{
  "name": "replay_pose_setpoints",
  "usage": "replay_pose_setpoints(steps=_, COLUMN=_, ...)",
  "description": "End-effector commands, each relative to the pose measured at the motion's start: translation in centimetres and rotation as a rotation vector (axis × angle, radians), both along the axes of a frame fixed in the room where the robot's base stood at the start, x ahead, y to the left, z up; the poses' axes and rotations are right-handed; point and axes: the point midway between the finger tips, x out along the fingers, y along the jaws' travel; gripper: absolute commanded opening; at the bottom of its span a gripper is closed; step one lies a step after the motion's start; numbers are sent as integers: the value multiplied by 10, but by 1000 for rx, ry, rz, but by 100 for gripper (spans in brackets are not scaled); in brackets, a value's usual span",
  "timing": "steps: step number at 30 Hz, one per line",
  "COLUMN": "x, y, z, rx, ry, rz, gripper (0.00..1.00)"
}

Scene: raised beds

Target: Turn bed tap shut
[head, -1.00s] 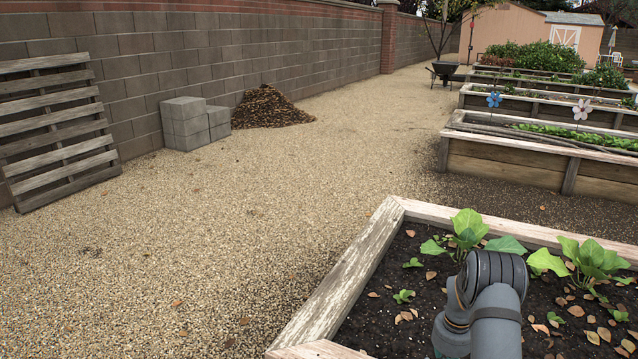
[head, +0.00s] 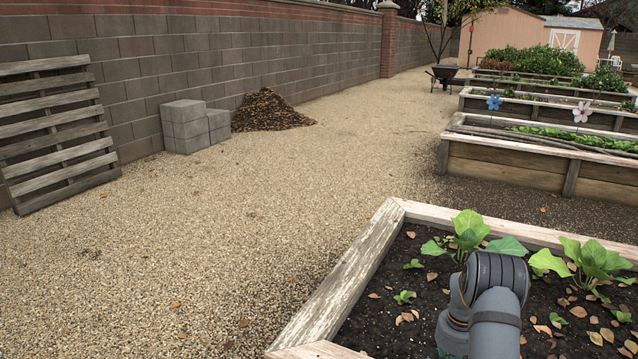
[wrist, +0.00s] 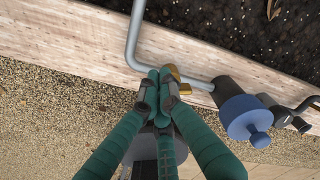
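I see nothing clearly held between the fingers. The head view shows neither gripper nor tap.
A dark cylinder with a blue knob (wrist: 246,117) sits on the pipe to the right, near the right finger. The raised bed's wooden rim (head: 345,275) holds soil and leafy plants. Gravel (head: 200,250) to the left is open.

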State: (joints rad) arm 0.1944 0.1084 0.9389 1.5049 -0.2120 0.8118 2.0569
Motion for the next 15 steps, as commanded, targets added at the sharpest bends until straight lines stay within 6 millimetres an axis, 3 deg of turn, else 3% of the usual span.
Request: replay_pose_setpoints(steps=15, x=7, y=3, z=0, rx=0, ry=-1, rz=1, gripper=0)
